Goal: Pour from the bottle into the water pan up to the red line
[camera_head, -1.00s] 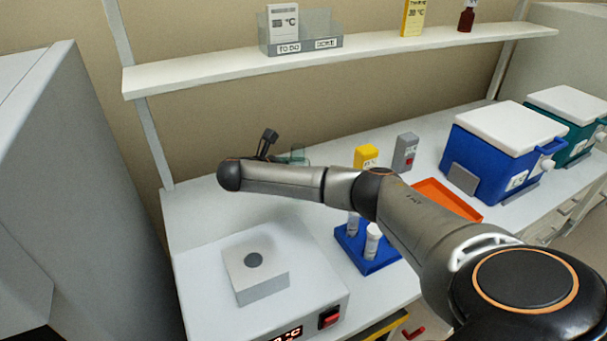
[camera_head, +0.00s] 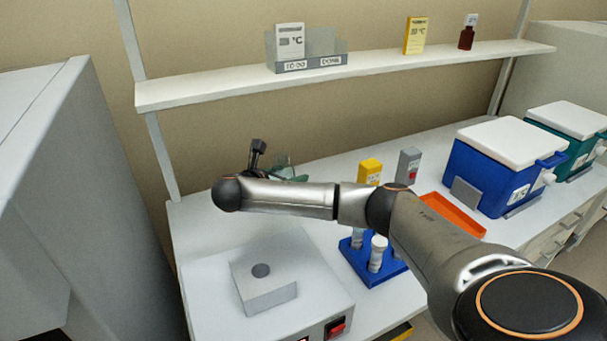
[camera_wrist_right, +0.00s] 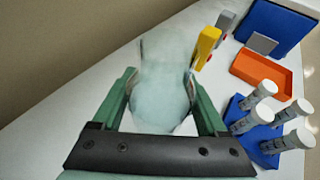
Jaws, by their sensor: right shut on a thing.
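My right gripper (camera_wrist_right: 160,106) has green fingers closed on both sides of a pale, see-through bottle (camera_wrist_right: 160,85). The bottle fills the space between the fingers, and its outline is faint against the white bench. In the head view my right gripper (camera_head: 286,170) is above the back of the bench, mostly hidden behind my forearm, so the bottle's tilt cannot be told there. I cannot make out a water pan or a red line in either view. My left gripper is not in view.
A white heating unit (camera_head: 222,257) with a block (camera_head: 265,297) stands front left. A blue box (camera_head: 484,176) stands farther right. A shelf (camera_head: 400,68) runs above.

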